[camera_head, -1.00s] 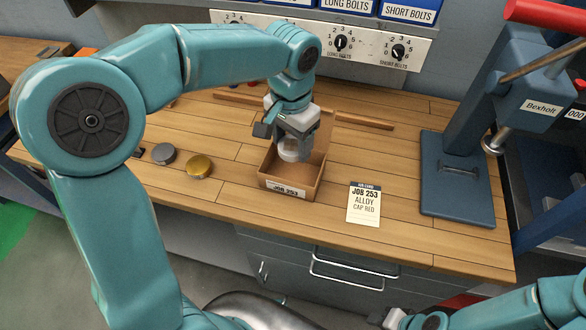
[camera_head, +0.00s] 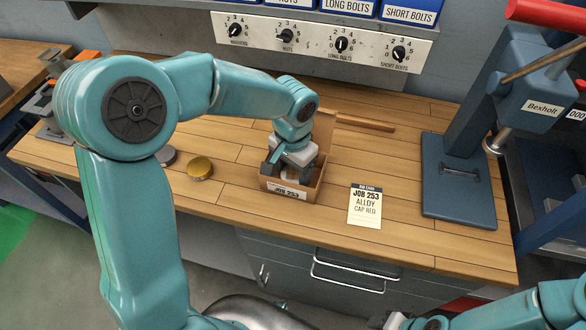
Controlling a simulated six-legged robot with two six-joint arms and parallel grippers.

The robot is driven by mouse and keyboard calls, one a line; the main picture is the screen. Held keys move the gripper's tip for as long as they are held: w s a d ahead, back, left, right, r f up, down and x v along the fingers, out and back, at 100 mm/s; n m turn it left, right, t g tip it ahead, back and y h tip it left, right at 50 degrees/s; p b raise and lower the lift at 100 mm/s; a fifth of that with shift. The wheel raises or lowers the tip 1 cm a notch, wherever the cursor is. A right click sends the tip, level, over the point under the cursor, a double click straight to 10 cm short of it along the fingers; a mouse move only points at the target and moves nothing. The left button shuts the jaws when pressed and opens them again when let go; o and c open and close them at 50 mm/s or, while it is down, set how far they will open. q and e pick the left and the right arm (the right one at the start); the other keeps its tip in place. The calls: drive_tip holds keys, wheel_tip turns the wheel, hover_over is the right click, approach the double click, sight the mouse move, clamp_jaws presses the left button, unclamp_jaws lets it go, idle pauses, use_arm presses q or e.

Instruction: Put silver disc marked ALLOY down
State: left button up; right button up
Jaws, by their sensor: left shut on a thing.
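My left gripper (camera_head: 293,168) points down inside the open cardboard box labelled JOB 253 (camera_head: 288,193). It is shut on the silver disc (camera_head: 289,176), which shows only as a pale patch between the fingers, low in the box. The lettering on the disc cannot be read, and I cannot tell whether it touches the box floor. My right arm shows at the lower right, and its gripper (camera_head: 392,320) is only partly in view at the bottom edge.
A gold disc (camera_head: 200,168) and a grey disc (camera_head: 166,156) lie left of the box. A JOB 253 card (camera_head: 365,206) lies to its right, before the blue Bexholt press (camera_head: 458,190). A panel of dials (camera_head: 320,42) stands behind. The wooden top between is clear.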

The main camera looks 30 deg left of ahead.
sight(293, 174)
use_arm(q)
drive_tip(key=o, duration=1.2)
drive_tip(key=shift+w, duration=0.1)
drive_tip(key=shift+c, duration=0.2)
drive_tip(key=shift+r, duration=0.1)
drive_tip(key=shift+r+p, duration=0.3)
drive_tip(key=shift+r, duration=0.1)
wheel_tip(293, 174, up, 11)
drive_tip(key=shift+r, duration=0.2)
